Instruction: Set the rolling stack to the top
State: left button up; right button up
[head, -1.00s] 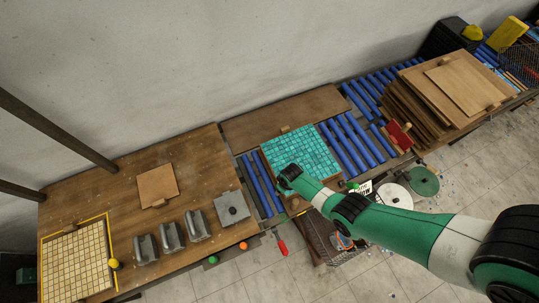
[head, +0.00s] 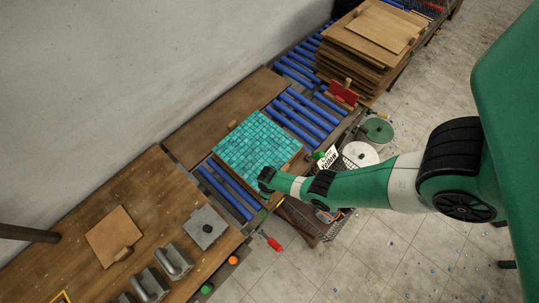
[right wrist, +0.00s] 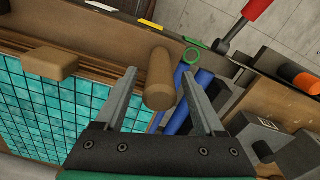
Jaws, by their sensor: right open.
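The stack with a teal tiled top (head: 258,140) on brown boards lies on the blue rollers. My right gripper (head: 265,182) is at its near edge in the head view. In the right wrist view the right gripper (right wrist: 160,76) is open, with a rounded wooden handle (right wrist: 159,88) showing between its fingers; I cannot tell whether they touch it. The teal tiles (right wrist: 45,105) and a wooden block (right wrist: 50,63) on the stack's edge show at left there. My left gripper is not in view.
A tall pile of boards (head: 365,35) stands farther along the rollers, with a red block (head: 343,94) before it. A wooden table (head: 75,215) at left holds a square board (head: 113,237), grey trowel-like blocks (head: 172,262) and a grey plate (head: 205,227). A red-handled tool (head: 271,241) hangs at the near edge.

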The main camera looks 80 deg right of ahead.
notch_tip(320, 180, down, 3)
jog(key=shift+r+b, duration=0.2)
jog(key=shift+b, duration=0.3)
jog(key=shift+r, duration=0.1)
grip_shut()
dwell(0.9)
